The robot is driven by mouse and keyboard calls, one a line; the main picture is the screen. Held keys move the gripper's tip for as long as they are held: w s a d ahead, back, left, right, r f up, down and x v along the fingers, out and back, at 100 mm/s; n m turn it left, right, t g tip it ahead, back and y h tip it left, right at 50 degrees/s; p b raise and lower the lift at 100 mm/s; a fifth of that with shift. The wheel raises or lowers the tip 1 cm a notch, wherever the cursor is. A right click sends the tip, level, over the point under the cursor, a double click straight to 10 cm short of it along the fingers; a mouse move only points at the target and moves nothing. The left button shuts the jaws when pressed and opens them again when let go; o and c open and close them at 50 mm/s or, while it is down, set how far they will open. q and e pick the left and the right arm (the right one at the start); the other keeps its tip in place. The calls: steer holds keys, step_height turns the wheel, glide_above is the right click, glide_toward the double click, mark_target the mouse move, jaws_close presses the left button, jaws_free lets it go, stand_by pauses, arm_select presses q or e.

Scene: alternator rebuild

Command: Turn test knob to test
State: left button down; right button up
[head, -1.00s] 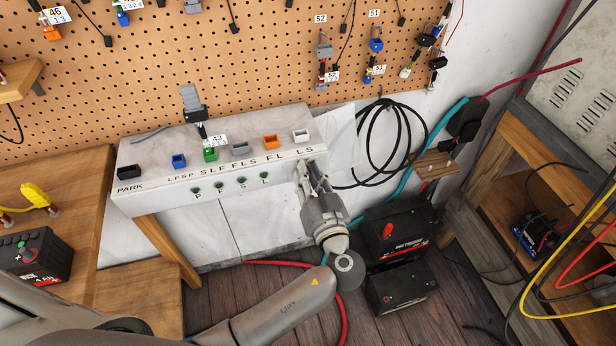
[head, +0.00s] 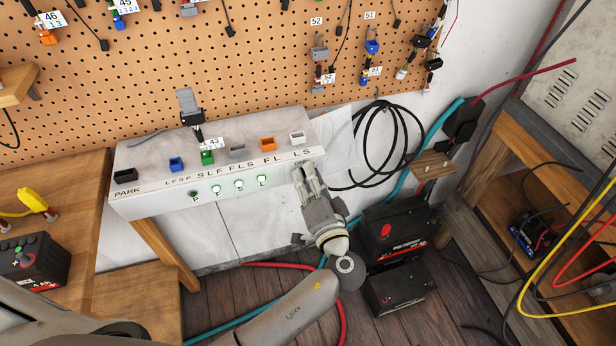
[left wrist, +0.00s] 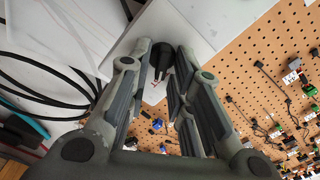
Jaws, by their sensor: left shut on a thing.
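The test panel (head: 235,195) is a white box on wooden legs in the head view, with several small round lamps on its front. Three lamps (head: 239,185) glow pale; the leftmost lamp (head: 194,195) looks dark. The test knob (left wrist: 162,58) shows in the left wrist view as a dark stem between the fingers. My left gripper (head: 304,170) is at the panel's front right end, shut on the knob; it also shows in the left wrist view (left wrist: 161,54). The fingers hide the knob in the head view, and its pointer setting cannot be read. My right gripper is not in view.
Coloured sockets (head: 268,144) line the panel's top. A pegboard (head: 240,60) with hanging connectors stands behind. A coiled black cable (head: 385,145) hangs to the right. Batteries (head: 398,232) stand on the floor beside my left arm.

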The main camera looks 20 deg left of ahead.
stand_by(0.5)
arm_select(q)
steer(key=c, duration=1.6)
jaws_free()
steer(key=shift+d, duration=0.1)
steer(key=v, duration=1.2)
